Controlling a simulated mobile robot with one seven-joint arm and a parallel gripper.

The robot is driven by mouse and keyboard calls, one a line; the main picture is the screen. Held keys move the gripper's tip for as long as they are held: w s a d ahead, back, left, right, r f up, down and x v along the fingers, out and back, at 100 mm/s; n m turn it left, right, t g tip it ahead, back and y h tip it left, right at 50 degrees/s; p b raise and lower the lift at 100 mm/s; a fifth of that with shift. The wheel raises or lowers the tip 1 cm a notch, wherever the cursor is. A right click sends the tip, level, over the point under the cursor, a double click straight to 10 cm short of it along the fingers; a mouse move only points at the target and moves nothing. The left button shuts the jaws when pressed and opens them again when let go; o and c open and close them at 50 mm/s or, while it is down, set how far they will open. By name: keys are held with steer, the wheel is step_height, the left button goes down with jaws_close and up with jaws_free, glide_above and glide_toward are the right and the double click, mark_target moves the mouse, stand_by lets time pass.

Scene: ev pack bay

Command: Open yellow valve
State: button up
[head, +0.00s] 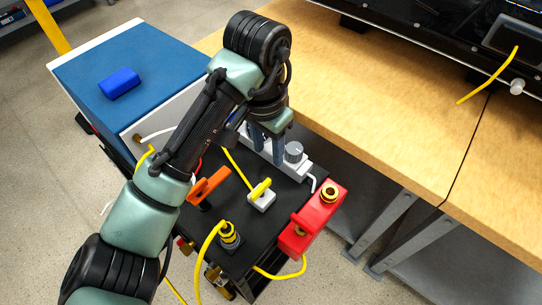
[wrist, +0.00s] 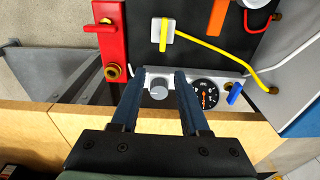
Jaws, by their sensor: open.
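The yellow valve is a short yellow handle (head: 261,188) on a small white block on the black cart top. In the wrist view the yellow handle (wrist: 163,34) stands beyond the fingertips, upright in the picture, with a yellow hose leaving its block to the right. My gripper (head: 266,150) is over the light grey panel at the cart's edge, apart from the yellow handle. Its dark blue fingers (wrist: 158,76) are spread with nothing held, and a grey knob (wrist: 158,91) shows between them. Part of the panel is hidden behind the gripper in the head view.
A red block (head: 316,222) with brass fittings is right of the yellow valve. An orange handle (head: 207,188) is left of it. A round gauge (wrist: 205,94) and a blue lever (wrist: 235,93) sit by the right finger. A wooden bench (head: 400,130) borders the cart.

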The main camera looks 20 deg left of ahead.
mark_target(261, 187)
steer(key=shift+g, duration=0.5)
steer(key=f+b, duration=0.1)
steer(key=f, duration=0.3)
steer(key=s+a+f+b, duration=0.1)
steer(key=f, duration=0.3)
steer(key=f+b, duration=0.2)
steer(key=f, duration=0.2)
steer(key=shift+s+a, duration=0.15)
steer(key=shift+s, duration=0.1)
jaws_close()
